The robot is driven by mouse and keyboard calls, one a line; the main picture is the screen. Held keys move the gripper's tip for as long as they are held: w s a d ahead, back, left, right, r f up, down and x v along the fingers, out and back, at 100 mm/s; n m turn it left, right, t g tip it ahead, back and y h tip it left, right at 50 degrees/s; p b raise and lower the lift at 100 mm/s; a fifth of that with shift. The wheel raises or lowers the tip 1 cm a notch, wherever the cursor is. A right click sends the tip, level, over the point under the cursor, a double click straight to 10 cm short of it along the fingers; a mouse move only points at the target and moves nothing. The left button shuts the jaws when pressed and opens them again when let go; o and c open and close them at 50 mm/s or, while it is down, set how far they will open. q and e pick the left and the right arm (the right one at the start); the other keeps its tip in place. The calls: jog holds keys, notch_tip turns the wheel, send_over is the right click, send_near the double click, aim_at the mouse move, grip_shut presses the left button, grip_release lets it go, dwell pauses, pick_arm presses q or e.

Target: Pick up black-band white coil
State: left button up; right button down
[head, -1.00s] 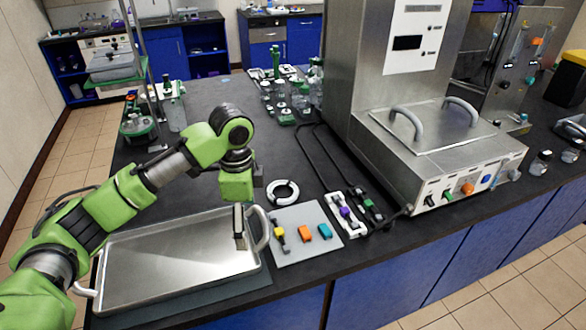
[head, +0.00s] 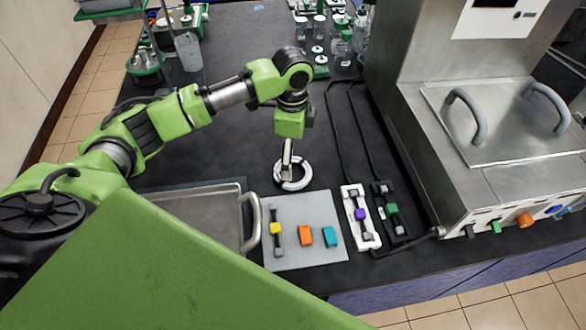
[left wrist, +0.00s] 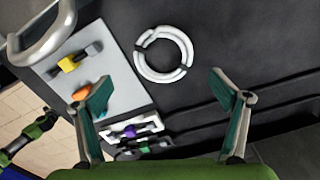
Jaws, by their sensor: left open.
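The white coil (head: 305,178) is a ring with black bands lying flat on the dark bench top, behind the grey mat. It shows whole in the left wrist view (left wrist: 185,58), with black bands on its ring. My left gripper (head: 287,174) hangs over the coil in the head view and hides part of it. In the left wrist view my left gripper (left wrist: 160,88) has its two fingers spread wide with nothing between them, and the coil appears beyond the fingertips. My right gripper is not in view.
A grey mat (head: 290,255) with yellow, orange and teal pieces lies in front of the coil. A metal tray (head: 190,205) is at left. Connectors, including a white one (head: 352,190), lie at right with black cables. A steel machine (head: 420,110) stands farther right.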

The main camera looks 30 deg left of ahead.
aim_at(293, 174)
pick_arm(q)
jog(key=f, duration=0.2)
jog(key=f+p, duration=0.1)
jog(key=shift+w+f, duration=0.1)
jog(key=shift+w, duration=0.15)
notch_tip(293, 174, down, 4)
jog(key=shift+a+r+p, duration=0.1)
jog(key=shift+r+p, duration=0.15)
jog(key=shift+p, duration=0.25)
jog(key=shift+f, duration=0.3)
jog(key=c, duration=1.2)
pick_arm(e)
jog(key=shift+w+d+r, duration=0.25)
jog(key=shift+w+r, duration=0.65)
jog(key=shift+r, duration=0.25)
